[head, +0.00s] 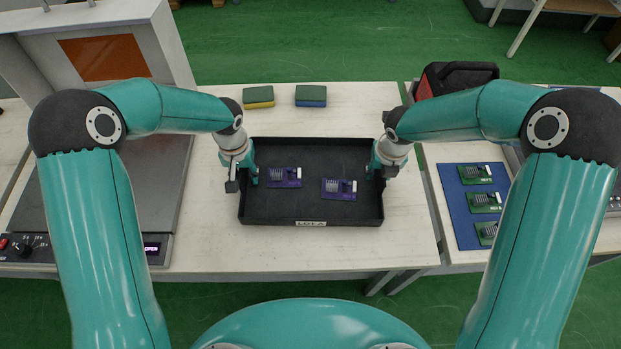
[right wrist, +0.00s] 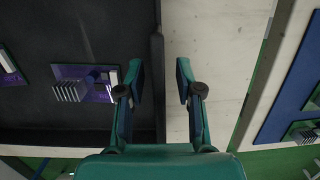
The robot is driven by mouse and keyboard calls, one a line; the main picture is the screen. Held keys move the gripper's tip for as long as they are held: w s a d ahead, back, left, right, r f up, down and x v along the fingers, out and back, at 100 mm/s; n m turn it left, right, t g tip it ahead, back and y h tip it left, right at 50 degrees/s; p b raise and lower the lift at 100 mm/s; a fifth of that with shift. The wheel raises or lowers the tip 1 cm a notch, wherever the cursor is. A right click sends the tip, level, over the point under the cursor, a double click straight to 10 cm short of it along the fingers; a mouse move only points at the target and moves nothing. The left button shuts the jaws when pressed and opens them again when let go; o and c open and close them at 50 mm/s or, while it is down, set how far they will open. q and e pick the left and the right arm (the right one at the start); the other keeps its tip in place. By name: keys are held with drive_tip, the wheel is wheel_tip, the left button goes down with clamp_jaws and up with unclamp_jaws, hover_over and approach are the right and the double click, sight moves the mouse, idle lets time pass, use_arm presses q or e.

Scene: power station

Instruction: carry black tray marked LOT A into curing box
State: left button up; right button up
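The black tray (head: 290,211) marked LOT A lies flat on the pale table and holds two purple circuit boards (head: 284,177) (head: 339,189). My left gripper (head: 243,179) is at its left wall, one finger inside and one outside, with the fingers apart. My right gripper (right wrist: 160,82) is at the right wall; in the right wrist view its fingers stand apart on either side of the wall (right wrist: 157,50), with gaps showing. It also shows in the head view (head: 379,172). The curing box (head: 165,45), with an orange window, is at the left; its display (head: 152,248) reads OPEN.
Two sponges (head: 258,97) (head: 311,96) lie behind the tray. A blue mat (head: 455,205) with several green boards is on the right table, and a black-red case (head: 458,76) stands behind it. The table in front of the tray is clear.

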use_arm(q)
clamp_jaws()
use_arm(e)
clamp_jaws()
